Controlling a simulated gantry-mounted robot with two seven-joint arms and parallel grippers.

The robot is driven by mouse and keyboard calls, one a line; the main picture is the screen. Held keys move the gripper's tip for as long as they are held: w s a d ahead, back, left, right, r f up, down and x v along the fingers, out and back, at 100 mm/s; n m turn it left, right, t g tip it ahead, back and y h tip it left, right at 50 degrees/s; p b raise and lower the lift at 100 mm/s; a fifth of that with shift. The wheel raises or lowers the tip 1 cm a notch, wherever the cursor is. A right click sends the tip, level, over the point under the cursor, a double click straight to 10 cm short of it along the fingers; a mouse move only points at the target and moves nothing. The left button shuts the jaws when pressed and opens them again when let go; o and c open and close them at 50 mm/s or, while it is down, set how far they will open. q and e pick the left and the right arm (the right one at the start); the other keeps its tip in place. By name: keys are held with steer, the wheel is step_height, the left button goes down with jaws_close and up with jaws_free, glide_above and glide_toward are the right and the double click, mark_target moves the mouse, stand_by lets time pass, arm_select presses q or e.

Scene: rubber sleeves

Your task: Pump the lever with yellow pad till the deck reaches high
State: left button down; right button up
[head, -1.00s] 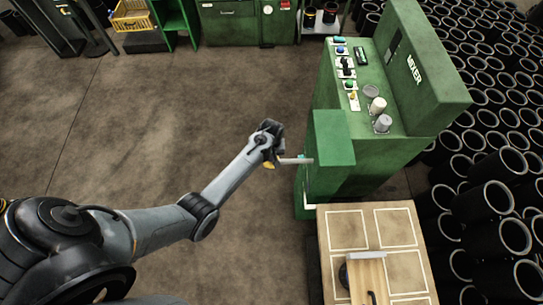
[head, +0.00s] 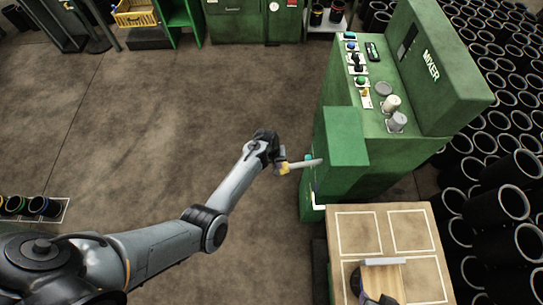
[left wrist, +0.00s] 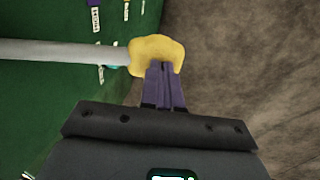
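The lever is a pale bar (head: 306,163) sticking out to the left from the side of the green mixer (head: 345,135), with a yellow pad (head: 284,168) on its outer end. In the left wrist view the pad (left wrist: 157,50) is just ahead of my left gripper (left wrist: 164,88). The purple fingers are together, with their tips against or overlapping the pad's near edge. My left gripper also shows at the lever's end in the head view (head: 277,163). The deck (head: 345,222), tan with white-outlined squares, is low beside the mixer. My right gripper is not clearly seen.
A wooden piece with a pale bar (head: 382,262) is on the deck, beside dark parts I cannot identify. Black tubes (head: 498,205) are stacked at the right. The mixer's upper panel carries buttons and cups (head: 396,122).

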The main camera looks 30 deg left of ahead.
arm_select(q)
steer(key=b+x, duration=0.1)
steer(key=x, duration=0.1)
steer(key=shift+f, duration=0.45)
steer(key=shift+s+a+f+b, duration=0.15)
steer(key=shift+s+f+b, duration=0.25)
steer(key=shift+f, duration=0.25)
steer(key=shift+a, duration=0.1)
steer(key=shift+w+r+p, duration=0.1)
steer(key=shift+r+p, duration=0.4)
steer(key=shift+p, duration=0.1)
steer(key=p+v, duration=0.4)
steer(key=v, duration=0.1)
steer(key=shift+a+f+p, duration=0.1)
steer(key=shift+a+p, duration=0.15)
steer(key=shift+p, duration=0.15)
steer(key=s+a+r+p, duration=0.1)
steer(key=s+a+r, duration=0.1)
steer(key=r, duration=0.6)
steer(key=shift+s+a, duration=0.25)
steer(key=shift+a, duration=0.65)
